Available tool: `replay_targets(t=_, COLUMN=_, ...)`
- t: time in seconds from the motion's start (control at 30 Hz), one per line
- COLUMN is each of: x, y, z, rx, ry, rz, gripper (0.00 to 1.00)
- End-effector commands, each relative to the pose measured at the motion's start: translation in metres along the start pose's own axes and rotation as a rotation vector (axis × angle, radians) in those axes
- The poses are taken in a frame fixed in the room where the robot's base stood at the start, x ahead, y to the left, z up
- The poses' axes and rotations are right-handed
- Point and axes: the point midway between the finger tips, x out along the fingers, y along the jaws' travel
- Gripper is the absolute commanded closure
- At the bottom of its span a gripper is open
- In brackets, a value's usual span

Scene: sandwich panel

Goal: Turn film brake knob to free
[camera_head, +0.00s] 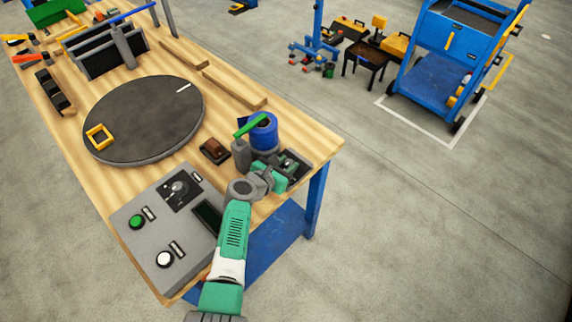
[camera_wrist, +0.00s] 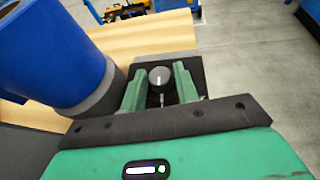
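The film brake knob (camera_wrist: 160,76) is a round grey knob with a white pointer line, which stands about upright in the wrist view. It sits on a dark plate (camera_wrist: 154,60) beside the blue film roll (camera_wrist: 55,50). My gripper (camera_wrist: 160,85) is open, with one green finger on each side of the knob; I cannot tell whether either touches it. In the head view my gripper (camera_head: 283,170) is over the dark plate beside the film roll (camera_head: 263,132), and partly hides the plate and knob.
A grey control panel (camera_head: 150,258) with a green button, a white button and a dial lies left of my arm. A dark turntable (camera_head: 145,118) with a yellow square frame (camera_head: 99,136) is farther back. A small brown-topped block (camera_head: 215,151) is near the film roll.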

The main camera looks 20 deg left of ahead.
Motion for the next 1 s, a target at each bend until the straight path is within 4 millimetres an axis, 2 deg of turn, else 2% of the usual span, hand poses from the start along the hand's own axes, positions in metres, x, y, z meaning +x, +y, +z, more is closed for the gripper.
replay_targets(t=0.03, x=-0.0001, y=0.0000, z=-0.0001, rx=0.000, ry=0.000, rz=0.000, gripper=0.80)
replay_targets(t=0.1, x=-0.0001, y=0.0000, z=-0.0001, rx=0.000, ry=0.000, rz=0.000, gripper=0.94)
replay_targets(t=0.13, x=-0.0001, y=0.0000, z=-0.0001, rx=0.000, ry=0.000, rz=0.000, gripper=0.97)
replay_targets(t=0.53, x=-0.0013, y=-0.0021, z=0.0035, rx=-0.035, ry=0.002, rz=0.084, gripper=0.97)
replay_targets(t=1.0, x=0.0021, y=-0.0093, z=0.0039, rx=-0.191, ry=0.002, rz=0.464, gripper=0.97)
